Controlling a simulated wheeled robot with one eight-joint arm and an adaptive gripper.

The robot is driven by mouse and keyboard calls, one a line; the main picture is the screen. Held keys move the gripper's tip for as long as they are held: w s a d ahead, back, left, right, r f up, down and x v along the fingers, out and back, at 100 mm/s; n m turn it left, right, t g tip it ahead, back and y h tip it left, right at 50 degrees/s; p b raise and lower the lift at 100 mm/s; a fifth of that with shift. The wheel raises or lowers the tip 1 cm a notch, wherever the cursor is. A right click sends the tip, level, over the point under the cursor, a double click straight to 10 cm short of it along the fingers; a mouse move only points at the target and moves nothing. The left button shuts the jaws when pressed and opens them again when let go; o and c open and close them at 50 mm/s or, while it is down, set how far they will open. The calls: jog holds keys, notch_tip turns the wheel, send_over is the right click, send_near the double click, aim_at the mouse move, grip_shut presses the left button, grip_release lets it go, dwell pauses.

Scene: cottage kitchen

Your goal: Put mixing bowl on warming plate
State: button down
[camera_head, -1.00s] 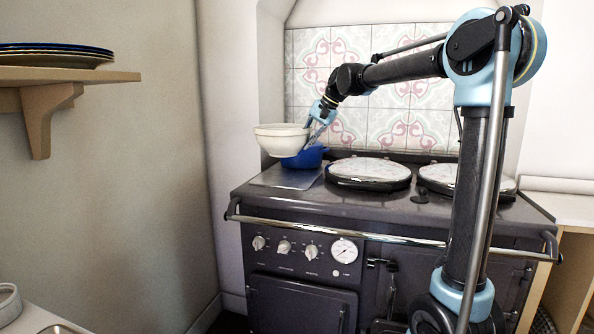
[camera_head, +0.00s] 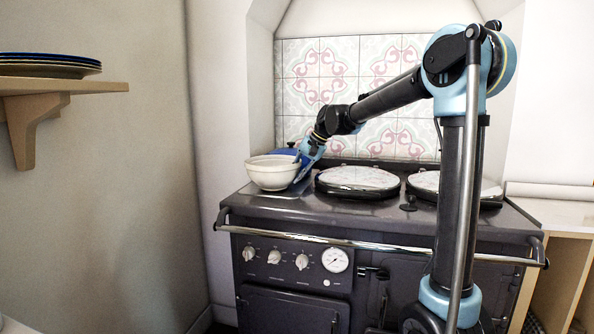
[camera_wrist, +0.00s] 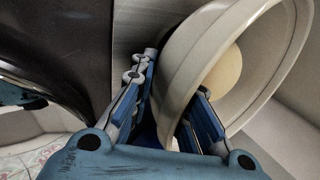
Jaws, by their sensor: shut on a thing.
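The mixing bowl (camera_head: 270,174), cream-white and round, is at the left end of the stove top, over the grey metal warming plate (camera_head: 300,190). The bowl looks upright and very low; I cannot tell if its base touches the plate. The bowl hides most of the plate. My gripper (camera_head: 301,172) is at the bowl's right side, shut on its rim. In the wrist view the bowl (camera_wrist: 190,65) fills the upper right, and my gripper (camera_wrist: 177,78) has one finger on each side of its wall.
Two round silver hob lids (camera_head: 357,180) lie to the right. A rail (camera_head: 380,246) runs along the stove front. A shelf with plates (camera_head: 48,63) is on the left wall.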

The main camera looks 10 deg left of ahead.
jog(key=shift+f, duration=0.3)
jog(key=c, duration=1.5)
grip_release()
jog(key=v, duration=1.2)
jog(key=shift+s, duration=0.1)
